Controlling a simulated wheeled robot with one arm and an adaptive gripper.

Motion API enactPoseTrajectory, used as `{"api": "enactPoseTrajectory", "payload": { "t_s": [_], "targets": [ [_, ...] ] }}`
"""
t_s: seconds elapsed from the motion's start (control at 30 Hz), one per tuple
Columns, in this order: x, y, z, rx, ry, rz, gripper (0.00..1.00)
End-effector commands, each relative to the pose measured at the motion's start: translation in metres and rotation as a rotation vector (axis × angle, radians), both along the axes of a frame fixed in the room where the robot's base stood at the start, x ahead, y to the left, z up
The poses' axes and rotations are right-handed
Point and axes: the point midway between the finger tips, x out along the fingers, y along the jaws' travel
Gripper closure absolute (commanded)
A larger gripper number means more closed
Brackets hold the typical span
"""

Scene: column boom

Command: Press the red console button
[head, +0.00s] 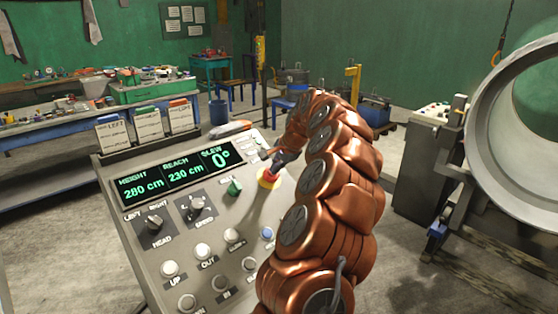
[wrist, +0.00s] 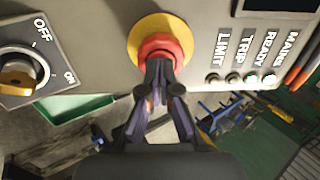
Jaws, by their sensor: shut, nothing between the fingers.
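The red console button (wrist: 161,48) is a round mushroom button on a yellow collar (wrist: 134,38) in the upper middle of the wrist view. In the head view the red button (head: 268,175) sits at the upper right of the grey console (head: 150,258), partly hidden by my arm. My gripper (wrist: 158,68) is shut and empty, its fingertips overlapping the button's lower edge in the wrist view. I cannot tell whether they touch it. In the head view my gripper (head: 275,160) is just above the button, small and partly hidden.
The console carries a green display (head: 175,175), knobs, a green button (head: 234,188) and several white buttons. An OFF/ON rotary switch (wrist: 22,72) and indicator lamps (wrist: 252,79) flank the red button. A large metal ring (head: 480,140) stands at right. Workbenches line the back left.

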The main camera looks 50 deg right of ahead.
Motion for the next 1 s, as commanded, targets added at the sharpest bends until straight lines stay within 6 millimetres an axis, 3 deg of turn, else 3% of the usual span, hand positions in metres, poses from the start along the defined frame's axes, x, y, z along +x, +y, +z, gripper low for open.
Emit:
{"api": "enactPoseTrajectory", "payload": {
  "t_s": [0.37,0.7,1.0],
  "targets": [
    [0.001,0.0,-0.002,0.0,0.001,0.0,1.0],
    [0.012,-0.001,-0.023,-0.001,0.002,0.0,1.0],
    [0.014,0.001,-0.025,0.003,0.006,0.004,1.0]
  ]
}}
